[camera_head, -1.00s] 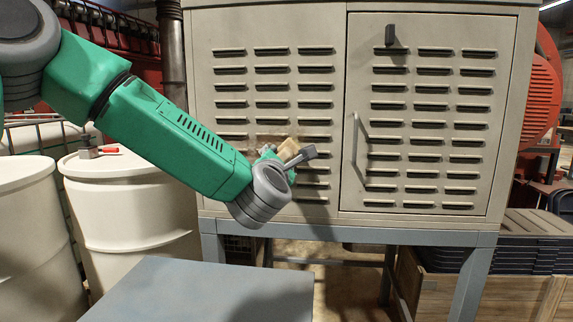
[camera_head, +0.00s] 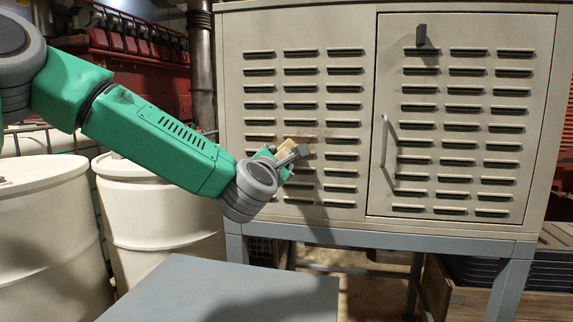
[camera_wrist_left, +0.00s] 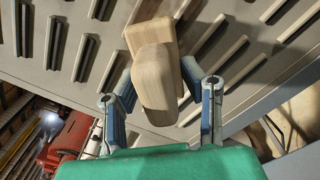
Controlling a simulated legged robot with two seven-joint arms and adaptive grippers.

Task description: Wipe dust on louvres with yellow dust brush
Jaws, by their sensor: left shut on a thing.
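The louvres (camera_head: 303,105) are slots in rows on the left panel of a beige metal cabinet, with a brownish dusty smear (camera_head: 318,137) around the middle rows. My left gripper (camera_head: 290,153) is in front of the lower middle of that panel. It is shut on a pale wooden block-like handle (camera_wrist_left: 156,78), which I take for the dust brush. In the head view the brush (camera_head: 291,145) shows only as a small tan piece at the louvres. No yellow bristles show, and I cannot tell whether it touches the panel. My right gripper is not in view.
A cabinet door (camera_head: 460,120) with more louvres and a vertical handle (camera_head: 384,142) is at the right. White drums (camera_head: 150,205) stand at the left. A blue-grey tabletop (camera_head: 225,290) lies in front, its visible part clear.

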